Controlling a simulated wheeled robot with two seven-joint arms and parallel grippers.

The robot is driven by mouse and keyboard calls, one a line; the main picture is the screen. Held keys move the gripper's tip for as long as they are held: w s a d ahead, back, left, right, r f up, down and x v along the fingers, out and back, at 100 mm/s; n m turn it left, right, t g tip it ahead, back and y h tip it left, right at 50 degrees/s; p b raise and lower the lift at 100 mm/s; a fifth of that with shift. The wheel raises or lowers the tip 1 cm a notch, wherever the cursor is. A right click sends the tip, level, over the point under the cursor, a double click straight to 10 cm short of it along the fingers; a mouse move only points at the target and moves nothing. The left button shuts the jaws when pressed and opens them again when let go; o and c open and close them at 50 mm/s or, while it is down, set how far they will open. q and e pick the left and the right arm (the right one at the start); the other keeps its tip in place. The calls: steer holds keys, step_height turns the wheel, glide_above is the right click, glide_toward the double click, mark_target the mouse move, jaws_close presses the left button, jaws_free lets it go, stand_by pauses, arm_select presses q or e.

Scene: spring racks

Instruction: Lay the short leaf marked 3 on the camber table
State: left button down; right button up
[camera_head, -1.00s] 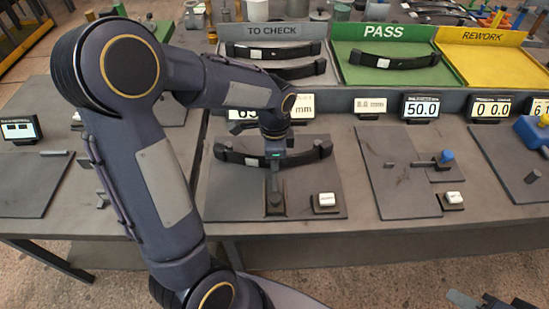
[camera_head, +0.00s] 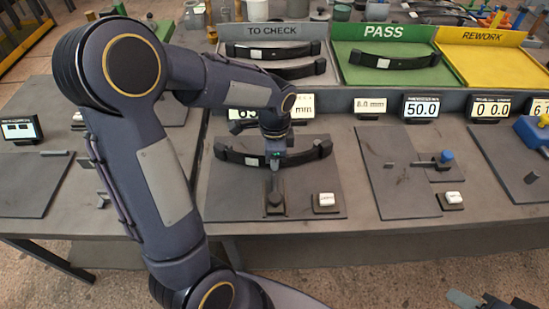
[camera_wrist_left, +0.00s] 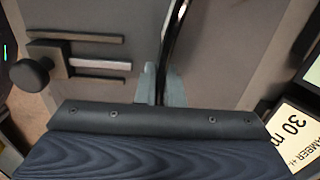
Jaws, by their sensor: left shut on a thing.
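The camber table (camera_head: 228,200) is a flat dark grey plate at the centre of the bench, with a small post and slotted block at its front. A dark, curved leaf (camera_head: 235,156) with a pale tag lies across the plate's rear part. The tag's mark is too small to read. My left gripper (camera_head: 275,161) is shut on the middle of this leaf and hides part of it. In the left wrist view, the fingers (camera_wrist_left: 160,86) pinch the leaf (camera_wrist_left: 171,42), seen edge-on. I cannot tell whether it touches its support. Part of my right gripper (camera_head: 485,301) seems to show at the bottom edge.
A TO CHECK tray (camera_head: 231,75) holds dark leaves behind the plate. A green PASS tray (camera_head: 350,76) holds one leaf, and a yellow REWORK tray (camera_head: 490,67) looks empty. Displays line the shelf edge. A white button (camera_head: 326,199) sits at the plate's front right.

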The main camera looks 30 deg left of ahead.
arm_select(q)
steer(key=shift+w+a, duration=0.25)
steer(key=shift+w, duration=0.2)
stand_by(0.6)
steer(key=c, duration=1)
jaws_free()
steer(key=shift+f, duration=0.1)
step_height(320, 180, up, 8)
steer(key=p, duration=0.6)
steer(key=shift+p, duration=0.35)
